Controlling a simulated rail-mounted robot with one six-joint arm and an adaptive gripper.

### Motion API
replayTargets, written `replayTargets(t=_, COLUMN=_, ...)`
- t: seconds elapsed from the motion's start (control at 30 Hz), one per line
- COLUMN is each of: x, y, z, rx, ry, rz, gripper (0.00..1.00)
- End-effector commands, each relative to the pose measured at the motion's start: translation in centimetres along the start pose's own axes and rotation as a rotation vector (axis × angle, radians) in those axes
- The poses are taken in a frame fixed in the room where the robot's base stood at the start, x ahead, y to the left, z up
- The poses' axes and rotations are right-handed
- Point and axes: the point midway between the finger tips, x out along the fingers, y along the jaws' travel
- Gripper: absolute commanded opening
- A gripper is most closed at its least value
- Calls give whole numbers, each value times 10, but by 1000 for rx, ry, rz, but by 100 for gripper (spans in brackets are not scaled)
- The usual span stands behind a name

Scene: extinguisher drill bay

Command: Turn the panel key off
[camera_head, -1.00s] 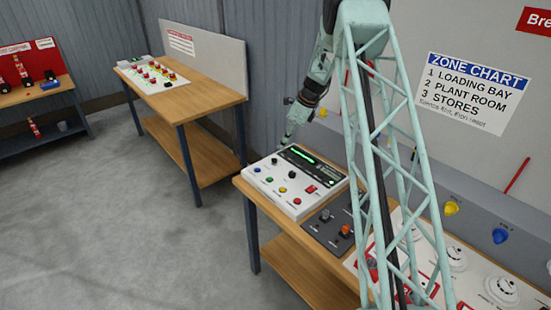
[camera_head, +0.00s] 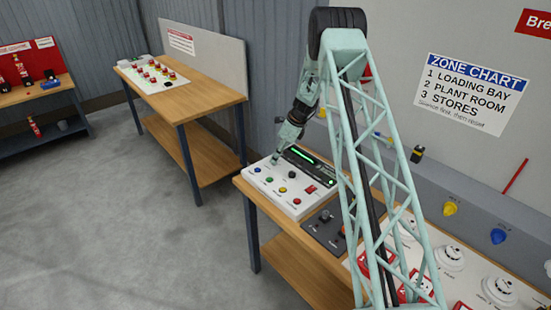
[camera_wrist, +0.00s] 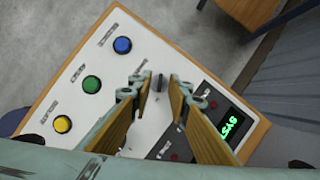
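The white control panel (camera_head: 290,203) stands on the near wooden bench, with a lit green display. In the wrist view the panel face (camera_wrist: 119,45) is below my gripper (camera_wrist: 159,78). A small dark grey key (camera_wrist: 160,84) shows between the two fingertips, with a visible gap on each side. The gripper is open. In the head view my gripper (camera_head: 275,158) is at the panel's upper left part and hides the key there. Whether the fingers are level with the key is hard to tell.
Blue (camera_wrist: 122,45), green (camera_wrist: 92,84) and yellow (camera_wrist: 62,124) buttons lie left of the fingers in the wrist view. A dark switch box (camera_head: 323,232) sits beside the panel on the bench. Open floor (camera_head: 150,240) lies to the left.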

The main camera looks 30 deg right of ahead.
Motion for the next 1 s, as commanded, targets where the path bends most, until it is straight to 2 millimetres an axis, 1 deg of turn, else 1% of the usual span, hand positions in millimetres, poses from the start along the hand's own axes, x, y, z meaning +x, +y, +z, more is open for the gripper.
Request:
replayTargets(t=0.2, x=5, y=0, z=0, rx=0, ry=0, rz=0, gripper=17)
replayTargets(t=0.47, x=6, y=0, z=0, rx=0, ry=0, rz=0, gripper=17)
replayTargets(t=0.6, x=5, y=0, z=0, rx=0, ry=0, rz=0, gripper=4)
replayTargets(t=0.67, x=5, y=0, z=0, rx=0, ry=0, rz=0, gripper=0)
replayTargets(t=1.0, x=6, y=0, z=0, rx=-12, ry=0, rz=4, gripper=0)
